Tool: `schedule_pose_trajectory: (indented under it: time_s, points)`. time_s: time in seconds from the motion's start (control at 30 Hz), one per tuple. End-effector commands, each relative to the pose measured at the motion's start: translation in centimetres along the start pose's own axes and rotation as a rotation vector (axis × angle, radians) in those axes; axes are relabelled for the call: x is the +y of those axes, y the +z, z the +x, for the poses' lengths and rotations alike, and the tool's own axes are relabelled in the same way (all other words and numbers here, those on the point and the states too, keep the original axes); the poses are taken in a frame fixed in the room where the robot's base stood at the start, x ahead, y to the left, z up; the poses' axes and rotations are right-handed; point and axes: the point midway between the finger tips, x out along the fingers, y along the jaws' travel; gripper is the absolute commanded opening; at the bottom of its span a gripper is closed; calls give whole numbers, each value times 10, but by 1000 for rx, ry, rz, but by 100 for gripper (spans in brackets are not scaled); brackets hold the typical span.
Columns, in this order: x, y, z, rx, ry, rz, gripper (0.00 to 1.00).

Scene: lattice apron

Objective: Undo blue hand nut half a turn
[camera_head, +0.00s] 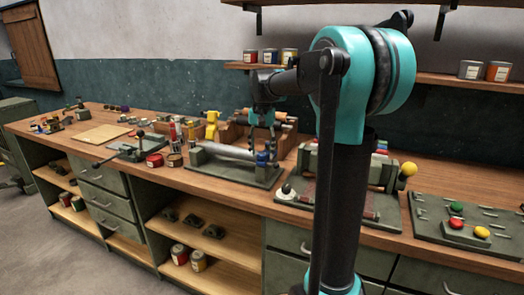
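The blue hand nut (262,159) is small in the camera_head view. It sits at the right end of a grey-green fixture (222,172) that carries a pale grey bar (228,151). The fixture stands near the front edge of the bench. My gripper (263,149) points down just above the nut. Its two fingers look spread apart, one to each side above the nut. At this size I cannot tell whether a fingertip touches the nut. The nut's lower part and its thread are too small to make out.
A wooden tray (286,143) with tools stands close behind the fixture. A press-like device with a yellow knob (407,169) is to the right, partly behind my arm. A panel with coloured buttons (470,228) is farther right.

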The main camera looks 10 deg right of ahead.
Motion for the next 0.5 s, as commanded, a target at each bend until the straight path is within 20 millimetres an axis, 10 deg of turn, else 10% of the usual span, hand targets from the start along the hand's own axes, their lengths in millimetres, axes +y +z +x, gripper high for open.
schedule_pose_trajectory:
  time_s: [0.5]
  points:
    - [0,0,-35,0,0,0,50]
